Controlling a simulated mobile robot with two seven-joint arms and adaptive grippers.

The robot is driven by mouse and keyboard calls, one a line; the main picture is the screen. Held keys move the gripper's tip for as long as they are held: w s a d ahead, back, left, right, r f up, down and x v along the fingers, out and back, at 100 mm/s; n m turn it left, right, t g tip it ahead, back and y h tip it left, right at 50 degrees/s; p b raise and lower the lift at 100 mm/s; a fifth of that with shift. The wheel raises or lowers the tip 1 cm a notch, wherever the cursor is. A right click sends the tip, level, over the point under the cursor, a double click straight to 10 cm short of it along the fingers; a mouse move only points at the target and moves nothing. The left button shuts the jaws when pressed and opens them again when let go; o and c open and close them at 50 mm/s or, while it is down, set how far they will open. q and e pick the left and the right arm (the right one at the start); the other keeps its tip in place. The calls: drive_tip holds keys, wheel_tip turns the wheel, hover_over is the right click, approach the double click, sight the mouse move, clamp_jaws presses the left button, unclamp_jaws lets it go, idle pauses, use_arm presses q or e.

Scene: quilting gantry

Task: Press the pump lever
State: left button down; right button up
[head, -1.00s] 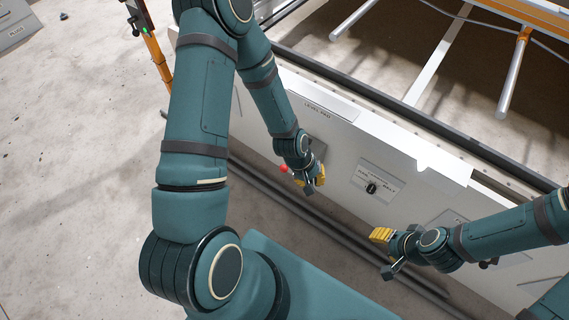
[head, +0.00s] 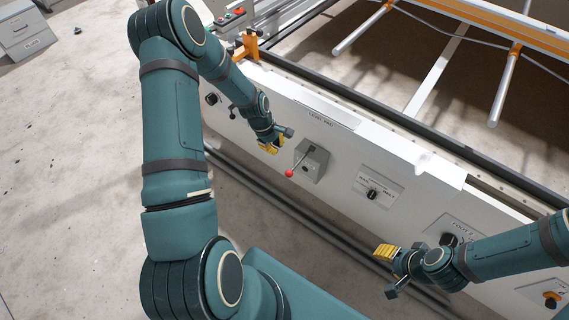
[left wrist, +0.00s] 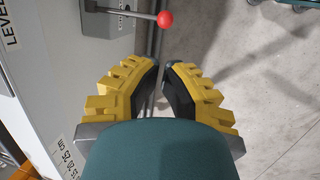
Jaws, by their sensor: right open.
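The pump lever (head: 297,164) is a thin rod with a red ball knob (head: 289,173), sticking out from a grey box (head: 314,160) on the white side panel. In the left wrist view the red knob (left wrist: 164,19) shows at the top, just beyond the fingertips, with its rod running left. My left gripper (head: 268,146) is beside the lever, to its upper left, apart from the knob. Its yellow fingers (left wrist: 162,64) converge with a narrow gap and nothing between them. My right gripper (head: 383,251) is open and empty, low and to the right, in front of the panel.
A dial plate (head: 377,187) sits right of the lever, and another control (head: 450,239) is partly behind my right arm. Rails (head: 330,240) run along the floor below the panel. A button box (head: 230,17) stands at the top.

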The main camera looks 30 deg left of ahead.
sight(300, 161)
use_arm(q)
drive_tip(key=b+x, duration=0.2)
drive_tip(key=x, duration=1.2)
use_arm(e)
drive_tip(key=shift+s+f, duration=0.2)
drive_tip(key=shift+f, duration=0.3)
drive_tip(key=shift+s+f, duration=0.15)
drive_tip(key=shift+f, duration=0.35)
